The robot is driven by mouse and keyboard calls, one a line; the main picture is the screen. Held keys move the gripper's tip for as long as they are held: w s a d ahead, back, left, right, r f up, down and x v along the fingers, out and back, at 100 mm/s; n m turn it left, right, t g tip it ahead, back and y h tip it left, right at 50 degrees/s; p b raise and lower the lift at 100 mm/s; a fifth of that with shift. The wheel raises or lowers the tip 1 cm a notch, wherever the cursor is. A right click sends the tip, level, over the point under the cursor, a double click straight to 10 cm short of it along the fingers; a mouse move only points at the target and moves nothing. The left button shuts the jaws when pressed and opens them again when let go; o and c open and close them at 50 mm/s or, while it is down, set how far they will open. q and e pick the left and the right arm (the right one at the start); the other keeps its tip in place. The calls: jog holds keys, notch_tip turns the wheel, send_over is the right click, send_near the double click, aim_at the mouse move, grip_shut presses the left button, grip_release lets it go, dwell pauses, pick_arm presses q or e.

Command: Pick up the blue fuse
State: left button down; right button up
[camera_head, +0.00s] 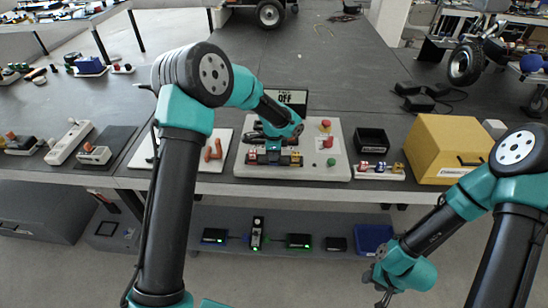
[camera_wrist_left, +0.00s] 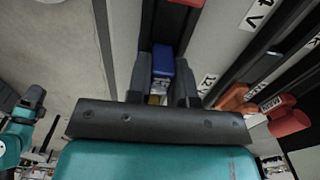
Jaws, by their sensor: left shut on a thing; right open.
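My left gripper (camera_head: 270,143) reaches down over the white panel (camera_head: 330,165) at its dark fuse block. In the left wrist view, the blue fuse (camera_wrist_left: 162,62) lies between the two dark fingers of my left gripper (camera_wrist_left: 164,80), which are shut on it. A pale label and a brass-coloured part show at its near end. I cannot tell whether the fuse still touches its slot. In the head view the gripper hides this fuse. My right gripper (camera_head: 382,291) is open and empty, low at the lower right, in front of the table.
A white strip (camera_head: 379,176) with red, blue and yellow pieces lies right of the panel. Behind it stands a black bin (camera_head: 372,141), with a yellow box (camera_head: 448,148) further right. An "OFF" display (camera_head: 286,98) stands behind the panel. A lower shelf (camera_head: 270,247) holds several devices.

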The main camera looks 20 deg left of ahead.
pick_arm(q)
jog(key=shift+r, duration=1.85)
jog(key=s+d+r, duration=0.1)
jog(key=s+d, duration=0.3)
jog(key=s, duration=1.1)
jog(key=shift+s+d+r, duration=0.15)
jog(key=shift+s+d, duration=0.05)
jog(key=w+a+r+n, duration=0.4)
jog(key=w+a+n, duration=0.2)
jog(key=w+n, duration=0.3)
jog(key=n, duration=0.3)
jog(key=shift+a, duration=0.3)
